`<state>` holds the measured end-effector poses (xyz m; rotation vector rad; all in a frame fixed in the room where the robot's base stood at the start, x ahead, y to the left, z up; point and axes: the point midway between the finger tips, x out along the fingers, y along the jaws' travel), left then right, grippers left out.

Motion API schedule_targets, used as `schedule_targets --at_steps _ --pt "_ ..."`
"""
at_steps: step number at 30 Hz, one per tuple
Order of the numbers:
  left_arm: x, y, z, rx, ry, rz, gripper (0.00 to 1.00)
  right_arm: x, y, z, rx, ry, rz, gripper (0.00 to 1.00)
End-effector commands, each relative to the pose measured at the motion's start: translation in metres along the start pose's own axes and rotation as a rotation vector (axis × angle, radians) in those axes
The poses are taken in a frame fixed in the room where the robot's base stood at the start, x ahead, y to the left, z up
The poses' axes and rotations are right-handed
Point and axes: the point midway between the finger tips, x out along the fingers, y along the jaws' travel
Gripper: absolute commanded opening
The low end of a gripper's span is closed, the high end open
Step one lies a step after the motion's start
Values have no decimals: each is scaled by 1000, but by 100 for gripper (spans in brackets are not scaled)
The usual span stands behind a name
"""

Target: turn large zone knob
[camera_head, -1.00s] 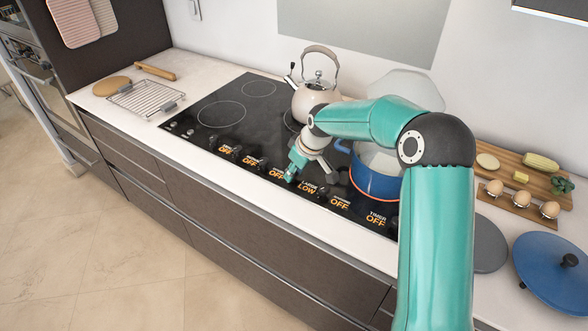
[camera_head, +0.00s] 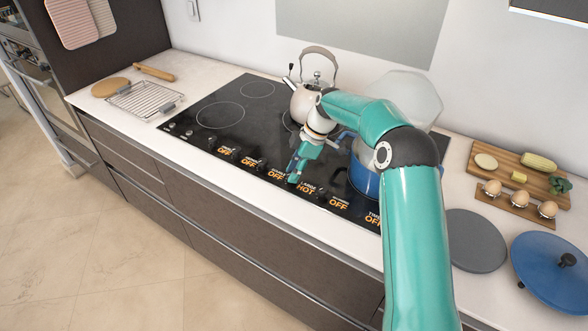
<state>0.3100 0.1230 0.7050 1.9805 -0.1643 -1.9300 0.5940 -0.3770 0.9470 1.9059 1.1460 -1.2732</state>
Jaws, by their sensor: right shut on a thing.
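My right gripper (camera_head: 295,177) is shut at the front control strip of the black cooktop (camera_head: 195,143), just beside the orange label that reads "LARGE HOT" (camera_head: 306,188). It is shut on the large zone knob, which the fingers mostly hide. My left gripper is not in view.
A kettle (camera_head: 305,104) and a blue pot (camera_head: 363,180) stand on the cooktop behind my right arm. A wire rack (camera_head: 145,101) lies at the left. A board with eggs (camera_head: 516,203), a grey disc (camera_head: 475,241) and a blue lid (camera_head: 552,270) lie at the right.

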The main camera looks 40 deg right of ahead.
Motion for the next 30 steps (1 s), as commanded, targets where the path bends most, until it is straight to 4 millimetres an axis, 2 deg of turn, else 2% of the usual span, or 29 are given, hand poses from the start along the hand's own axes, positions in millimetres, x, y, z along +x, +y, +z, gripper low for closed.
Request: schedule_targets --at_steps 9,22,23,27,30 --pt "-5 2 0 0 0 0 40 -1 2 -2 -95 2 -32 0" --pt "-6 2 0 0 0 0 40 -1 2 -1 -105 1 -36 0" --pt "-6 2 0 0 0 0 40 -1 2 -1 -105 1 -36 31" --pt "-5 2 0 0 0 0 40 -1 2 -1 -104 0 -37 55" --pt "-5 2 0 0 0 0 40 -1 2 -1 -104 0 -39 55"
